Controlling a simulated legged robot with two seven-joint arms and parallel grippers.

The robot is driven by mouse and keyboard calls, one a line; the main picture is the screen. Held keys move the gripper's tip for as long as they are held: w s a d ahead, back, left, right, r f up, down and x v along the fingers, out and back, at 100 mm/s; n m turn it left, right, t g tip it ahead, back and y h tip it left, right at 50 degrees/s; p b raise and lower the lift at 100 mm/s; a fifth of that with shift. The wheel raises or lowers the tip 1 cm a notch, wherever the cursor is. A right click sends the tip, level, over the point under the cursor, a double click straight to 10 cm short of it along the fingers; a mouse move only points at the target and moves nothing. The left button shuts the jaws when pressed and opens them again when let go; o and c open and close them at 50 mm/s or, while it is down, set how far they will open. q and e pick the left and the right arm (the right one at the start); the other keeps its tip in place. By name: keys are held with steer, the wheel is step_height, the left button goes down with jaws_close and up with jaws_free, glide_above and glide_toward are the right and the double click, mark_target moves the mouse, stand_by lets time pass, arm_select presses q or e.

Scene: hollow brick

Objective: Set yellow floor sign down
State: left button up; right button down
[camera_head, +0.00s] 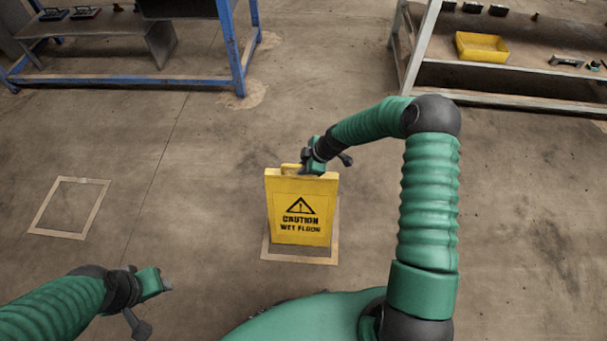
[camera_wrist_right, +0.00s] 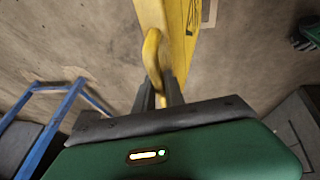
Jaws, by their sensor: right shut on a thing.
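The yellow floor sign (camera_head: 301,212) reads "CAUTION WET FLOOR" and stands close to upright in the middle of the head view. My right gripper (camera_head: 313,168) is shut on the top of the sign. In the right wrist view my right gripper's fingers (camera_wrist_right: 160,92) close around the sign's yellow handle (camera_wrist_right: 153,55). A taped square (camera_head: 312,258) on the floor shows around and below the sign's lower edge. I cannot tell whether the sign touches the floor. My left gripper (camera_head: 152,302) is at the lower left, away from the sign; its jaw opening is unclear.
Another taped square (camera_head: 69,207) on the left is empty. A blue-framed workbench (camera_head: 238,55) stands at the back left. A grey-framed shelf (camera_head: 417,50) at the back right holds a yellow bin (camera_head: 482,47) and small tools. The floor between is clear.

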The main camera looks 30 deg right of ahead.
steer(key=shift+w+d+f, duration=0.1)
steer(key=shift+w, duration=0.15)
step_height(320, 180, down, 3)
steer(key=shift+f+b, duration=0.2)
steer(key=shift+b, duration=0.85)
steer(key=shift+r, duration=0.1)
steer(key=c, duration=1.4)
jaws_free()
steer(key=shift+s, duration=0.1)
steer(key=p+v, duration=0.5)
steer(key=v, duration=0.7)
steer(key=s+a+r+m+g+h, duration=0.1)
steer(key=s+a+r+m, duration=0.4)
steer(key=s, duration=0.4)
steer(key=s+a+r+m+h, duration=0.1)
steer(key=s+a+r+m, duration=0.5)
steer(key=s, duration=0.4)
steer(key=shift+s+a+r+m+g+h, duration=0.3)
steer(key=shift+m+g+h, duration=0.1)
steer(key=shift+m, duration=0.2)
